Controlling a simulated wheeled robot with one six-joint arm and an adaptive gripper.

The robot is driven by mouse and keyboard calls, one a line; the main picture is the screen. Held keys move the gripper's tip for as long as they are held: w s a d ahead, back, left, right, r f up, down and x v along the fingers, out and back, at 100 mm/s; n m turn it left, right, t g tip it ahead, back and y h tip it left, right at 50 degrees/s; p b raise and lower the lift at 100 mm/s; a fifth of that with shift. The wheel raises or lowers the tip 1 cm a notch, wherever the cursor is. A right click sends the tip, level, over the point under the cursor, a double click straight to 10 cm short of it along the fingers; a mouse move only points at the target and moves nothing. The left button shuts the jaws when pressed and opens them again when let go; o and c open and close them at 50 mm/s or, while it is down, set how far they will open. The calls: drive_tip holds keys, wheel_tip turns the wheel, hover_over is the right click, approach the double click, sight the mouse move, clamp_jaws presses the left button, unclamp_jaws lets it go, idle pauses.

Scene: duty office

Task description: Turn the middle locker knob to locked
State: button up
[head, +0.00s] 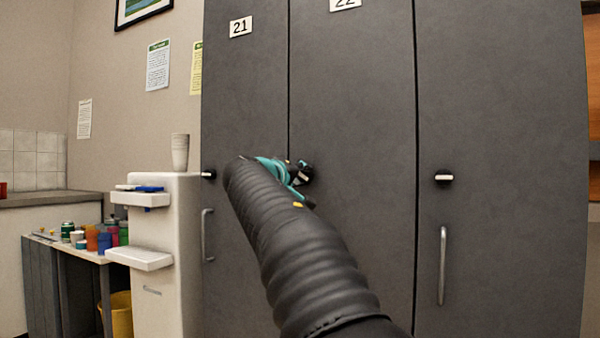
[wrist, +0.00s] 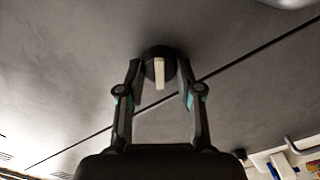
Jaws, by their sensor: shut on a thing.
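The middle locker door (head: 352,100) is dark grey, under a plate partly cut off that seems to read 22. Its knob (wrist: 159,69) is round and black with a white pointer bar, seen between my fingers in the wrist view. The bar runs along the fingers there, upright in that picture. My gripper (wrist: 160,76) is shut on the knob, one finger at each side. In the head view my gripper (head: 302,175) is at the left part of the middle door, and the arm and fingers mostly hide the knob.
The right locker has a knob (head: 444,178) with a level white pointer, above a bar handle (head: 442,265). Locker 21 (head: 240,100) is at left, with a handle (head: 207,235). A white dispenser (head: 165,240) with a cup stack (head: 180,152) stands left of the lockers.

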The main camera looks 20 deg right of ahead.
drive_tip(key=n+p, duration=0.1)
drive_tip(key=n, duration=0.2)
drive_tip(key=shift+n, duration=0.3)
drive_tip(key=shift+f+n+p, duration=0.1)
drive_tip(key=shift+n+p, duration=0.75)
drive_tip(key=shift+n, duration=0.85)
drive_tip(key=o, duration=1.2)
drive_tip(key=shift+c, duration=0.2)
drive_tip(key=v, duration=1.2)
